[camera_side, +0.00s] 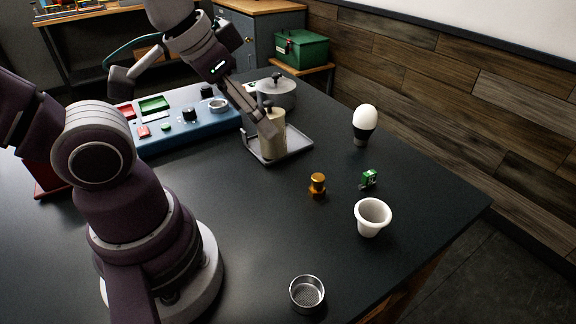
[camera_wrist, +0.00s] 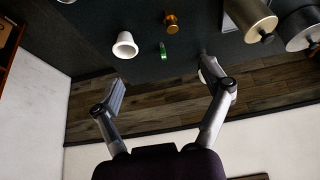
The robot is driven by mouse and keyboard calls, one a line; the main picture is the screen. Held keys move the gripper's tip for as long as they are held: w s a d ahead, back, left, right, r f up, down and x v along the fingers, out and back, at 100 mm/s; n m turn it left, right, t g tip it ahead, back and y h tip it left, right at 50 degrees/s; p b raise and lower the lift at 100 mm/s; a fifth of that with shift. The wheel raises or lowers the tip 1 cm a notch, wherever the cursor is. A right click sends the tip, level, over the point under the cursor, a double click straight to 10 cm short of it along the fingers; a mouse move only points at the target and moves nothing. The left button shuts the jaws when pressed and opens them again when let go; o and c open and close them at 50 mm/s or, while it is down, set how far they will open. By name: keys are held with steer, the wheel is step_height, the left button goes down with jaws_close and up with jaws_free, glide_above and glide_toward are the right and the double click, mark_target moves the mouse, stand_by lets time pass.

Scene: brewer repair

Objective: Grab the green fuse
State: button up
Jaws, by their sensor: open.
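The green fuse (camera_side: 369,179) is a small green block on the dark table, toward its right side in the side view. It also shows in the wrist view (camera_wrist: 163,51), near the top middle between my fingers. My gripper (camera_side: 268,116) is open, with its fingers spread wide in the wrist view (camera_wrist: 163,80) and nothing between them. In the side view it appears in front of the upper part of a beige cylinder, well to the left of the fuse and apart from it. Whether it touches the cylinder is unclear.
A white cup (camera_side: 373,217) and an orange-brass knob (camera_side: 317,186) stand close to the fuse. A white bulb-shaped object (camera_side: 365,118) stands behind it. The beige cylinder (camera_side: 272,145) is on a grey tray (camera_side: 298,147). A metal basket (camera_side: 307,293) lies near the front.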

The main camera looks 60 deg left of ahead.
steer(key=c, duration=0.4)
steer(key=shift+c, duration=0.2)
steer(key=n+t+h, duration=0.5)
steer(key=n+t, duration=0.1)
steer(key=n, duration=1.8)
glide_above(364, 176)
steer(key=s+d, duration=0.3)
steer(key=d, duration=0.1)
step_height(364, 176, down, 13)
steer(key=a+f+n+y, duration=0.1)
steer(key=f+n, duration=0.1)
steer(key=n, duration=0.1)
steer(key=a+f+n+t+y, duration=0.1)
steer(key=n, duration=0.3)
steer(key=a+f+n+t+y, duration=0.1)
steer(key=a+f+n, duration=0.1)
steer(key=n, duration=0.2)
steer(key=shift+a+f+y, duration=0.1)
steer(key=shift+f+y, duration=0.25)
steer(key=shift+y, duration=0.05)
steer(key=shift+x, duration=2.4)
